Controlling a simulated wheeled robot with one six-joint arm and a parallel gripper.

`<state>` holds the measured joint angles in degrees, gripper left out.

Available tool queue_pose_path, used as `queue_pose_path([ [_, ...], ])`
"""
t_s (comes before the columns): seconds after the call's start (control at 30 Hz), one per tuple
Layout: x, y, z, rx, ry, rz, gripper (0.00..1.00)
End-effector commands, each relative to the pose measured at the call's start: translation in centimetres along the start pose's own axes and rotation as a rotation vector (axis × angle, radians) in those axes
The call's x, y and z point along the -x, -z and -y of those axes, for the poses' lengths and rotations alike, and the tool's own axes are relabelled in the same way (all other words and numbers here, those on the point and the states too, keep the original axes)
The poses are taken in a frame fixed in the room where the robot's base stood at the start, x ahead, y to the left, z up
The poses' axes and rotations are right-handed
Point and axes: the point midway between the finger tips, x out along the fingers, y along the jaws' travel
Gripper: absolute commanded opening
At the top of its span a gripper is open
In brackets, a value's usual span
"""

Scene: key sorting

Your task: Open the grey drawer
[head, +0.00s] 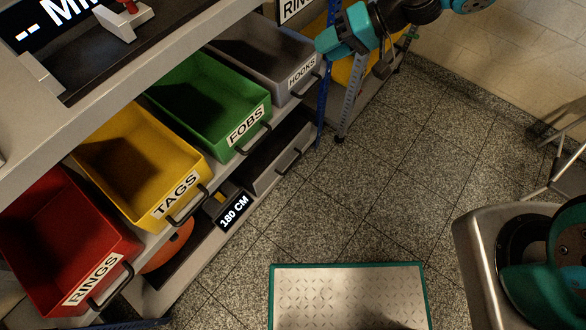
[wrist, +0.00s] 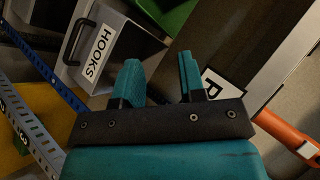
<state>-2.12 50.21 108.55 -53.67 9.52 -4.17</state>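A grey drawer labelled HOOKS (head: 264,56) sits at the far end of the row of coloured drawers, with a dark bar handle (head: 307,88) on its front. In the wrist view the same HOOKS drawer (wrist: 121,57) is at upper left, its handle (wrist: 73,41) left of the label. My gripper (head: 326,42) is in the air near the drawer's right end, apart from the handle. In the wrist view my gripper (wrist: 159,62) has a clear gap between its teal fingers, with nothing between them. A second grey drawer-like box (head: 279,160) with a handle is on the lower shelf.
Green FOBS (head: 248,125), yellow TAGS (head: 176,195) and red RINGS (head: 93,280) drawers stand alongside. A blue upright post (head: 326,75) and a perforated metal post (head: 349,105) are close to my gripper. The tiled floor (head: 375,190) before the shelf is largely open.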

Motion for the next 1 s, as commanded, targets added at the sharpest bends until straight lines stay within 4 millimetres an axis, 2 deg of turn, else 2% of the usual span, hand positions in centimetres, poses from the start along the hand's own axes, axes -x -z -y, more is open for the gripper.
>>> queue_pose_path([
  [0.03, -3.3, -1.0, -4.9, -0.048, 0.034, -0.032, 0.37],
  [0.2, -10.6, -3.8, -16.1, -0.182, 0.139, -0.179, 0.37],
  [0.27, -13.1, -5.5, -19.9, -0.235, 0.172, -0.236, 0.37],
  [0.4, -18.5, -11.0, -28.1, -0.369, 0.235, -0.374, 0.37],
  [0.5, -21.7, -15.3, -32.6, -0.461, 0.266, -0.471, 0.37],
  [0.6, -24.1, -19.4, -35.8, -0.542, 0.286, -0.551, 0.37],
  [0.73, -26.0, -23.1, -38.0, -0.616, 0.3, -0.624, 0.37],
  [0.87, -26.8, -24.7, -38.8, -0.649, 0.305, -0.658, 0.37],
  [1.0, -27.9, -24.4, -39.0, -0.653, 0.305, -0.663, 0.37],
])
